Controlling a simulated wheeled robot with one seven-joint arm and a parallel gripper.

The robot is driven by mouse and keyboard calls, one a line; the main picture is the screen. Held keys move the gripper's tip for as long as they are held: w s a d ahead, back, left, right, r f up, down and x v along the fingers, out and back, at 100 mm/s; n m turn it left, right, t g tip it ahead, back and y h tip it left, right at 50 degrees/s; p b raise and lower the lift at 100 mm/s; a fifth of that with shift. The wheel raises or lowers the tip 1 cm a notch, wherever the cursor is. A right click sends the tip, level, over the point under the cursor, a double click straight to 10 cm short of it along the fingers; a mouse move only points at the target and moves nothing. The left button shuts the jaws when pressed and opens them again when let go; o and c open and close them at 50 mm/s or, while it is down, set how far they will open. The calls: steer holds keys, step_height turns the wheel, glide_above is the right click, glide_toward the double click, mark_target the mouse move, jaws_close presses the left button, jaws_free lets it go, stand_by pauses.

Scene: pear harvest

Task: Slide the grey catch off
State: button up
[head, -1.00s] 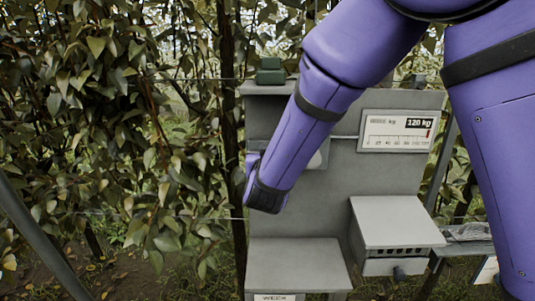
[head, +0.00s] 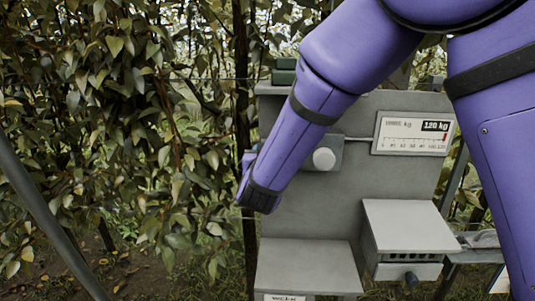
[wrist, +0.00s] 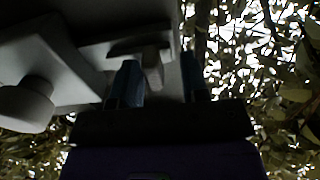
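A light grey piece that looks like the catch (wrist: 152,68) sticks out from under a dark-edged grey plate in the wrist view. It lies between my gripper's (wrist: 158,66) two bluish fingers, close to the left one. Touch cannot be told. The fingers stand apart, with a gap at the right finger. In the head view my gripper is mostly hidden by my forearm, at the left edge of the grey panel (head: 350,195). A round pale knob (head: 324,159) on a grey plate shows just right of my forearm, and also in the wrist view (wrist: 27,104).
The scale dial (head: 413,133) reads up to 120 kg at upper right. A grey box with slots (head: 408,226) and a grey lower shelf (head: 308,262) jut out below. A green block (head: 284,72) sits on top. Leafy branches (head: 110,120) fill the left.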

steer(key=s, duration=1)
steer(key=shift+s+a, duration=0.15)
steer(key=shift+s, duration=0.25)
steer(key=s+d+r+n+g+y, duration=0.1)
steer(key=d+r+g+y, duration=0.2)
steer(key=d+r, duration=0.3)
steer(key=d+r+g+y, duration=0.2)
steer(key=d+r+g, duration=0.15)
steer(key=d, duration=0.45)
steer(key=s+d+g+h, duration=0.4)
steer(key=s+d+g, duration=0.2)
steer(key=s+d, duration=1.3)
steer(key=s, duration=0.3)
steer(key=shift+d+f+m, duration=0.15)
steer(key=shift+d+m, duration=0.05)
steer(key=shift+m, duration=0.1)
